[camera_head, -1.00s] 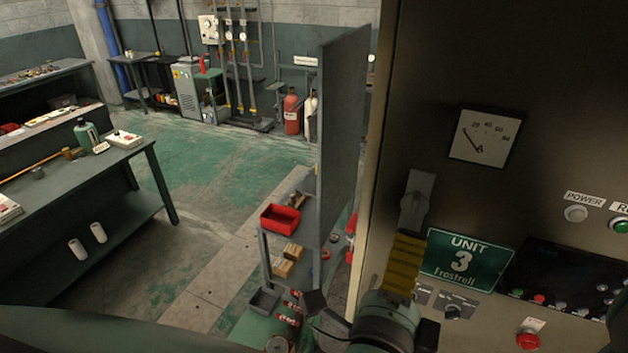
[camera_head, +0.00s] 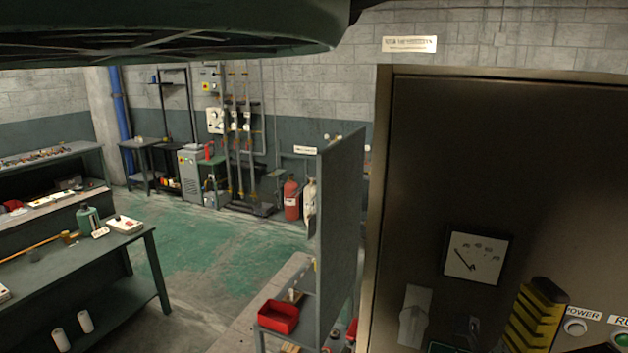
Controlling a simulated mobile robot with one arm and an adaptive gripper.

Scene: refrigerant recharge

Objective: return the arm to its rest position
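Separate fingertips cannot be made out, so I cannot tell whether the gripper is open or shut. No held thing is visible.
The cabinet front carries a gauge (camera_head: 476,258), a grey handle (camera_head: 414,315) and a round power light (camera_head: 575,327). A grey upright panel (camera_head: 340,220) and a red bin (camera_head: 278,316) stand left of it. A workbench (camera_head: 130,240) is at left. Green floor between is open.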

